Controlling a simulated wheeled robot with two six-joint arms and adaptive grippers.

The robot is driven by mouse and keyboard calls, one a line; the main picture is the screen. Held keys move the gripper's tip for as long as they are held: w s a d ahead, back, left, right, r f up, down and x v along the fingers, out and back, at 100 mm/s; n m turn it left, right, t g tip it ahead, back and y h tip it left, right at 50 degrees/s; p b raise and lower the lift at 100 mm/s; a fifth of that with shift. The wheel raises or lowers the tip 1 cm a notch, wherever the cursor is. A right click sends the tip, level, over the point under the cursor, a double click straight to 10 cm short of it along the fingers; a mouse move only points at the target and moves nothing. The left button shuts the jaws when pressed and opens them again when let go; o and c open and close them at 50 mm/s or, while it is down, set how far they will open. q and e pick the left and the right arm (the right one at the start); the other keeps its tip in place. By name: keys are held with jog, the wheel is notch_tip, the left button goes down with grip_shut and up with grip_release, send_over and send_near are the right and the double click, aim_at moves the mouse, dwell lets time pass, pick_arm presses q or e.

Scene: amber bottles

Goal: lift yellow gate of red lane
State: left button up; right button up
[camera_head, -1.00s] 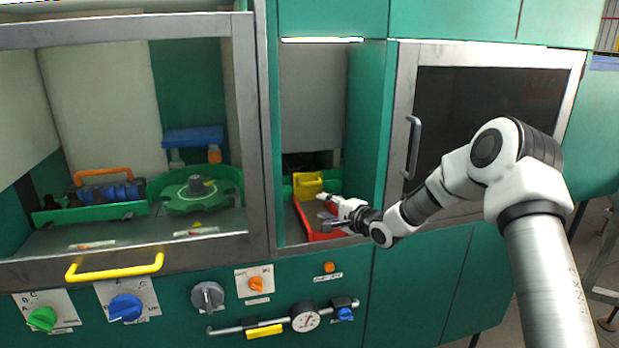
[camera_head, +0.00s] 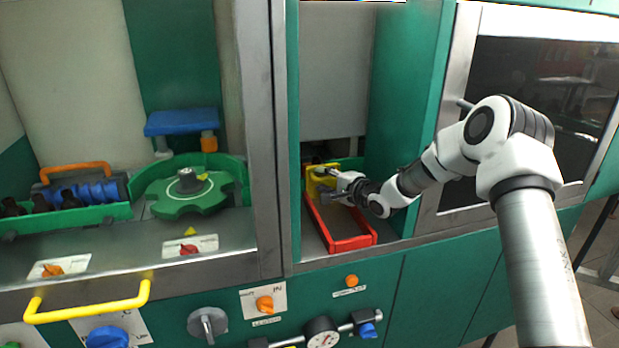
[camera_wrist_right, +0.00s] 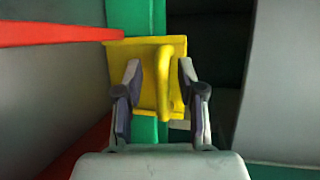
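The yellow gate (camera_head: 320,180) stands at the back end of the red lane (camera_head: 345,243), inside the narrow bay. In the right wrist view the gate (camera_wrist_right: 146,91) is a yellow plate with an upright yellow handle (camera_wrist_right: 165,82). My right gripper (camera_head: 327,181) is at the gate. In the right wrist view the right gripper (camera_wrist_right: 160,85) is open, with one finger on each side of the handle and a gap to both. The red lane's rail (camera_wrist_right: 60,33) also shows there. My left gripper is not in view.
Green side walls (camera_head: 408,120) and a grey panel (camera_head: 336,70) bound the bay. To the left, behind a metal post (camera_head: 262,140), are a green rotary disc (camera_head: 188,205) and a green tray with dark bottles (camera_head: 62,218). A dark oven-like door (camera_head: 540,90) stands right.

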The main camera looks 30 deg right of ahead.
jog(key=shift+w+f, duration=0.2)
jog(key=shift+w, duration=0.25)
jog(key=shift+s+r, duration=0.35)
jog(key=shift+s, duration=0.1)
jog(key=shift+s+d, duration=0.1)
jog(key=shift+d, duration=0.05)
jog(key=c, duration=0.3)
grip_shut()
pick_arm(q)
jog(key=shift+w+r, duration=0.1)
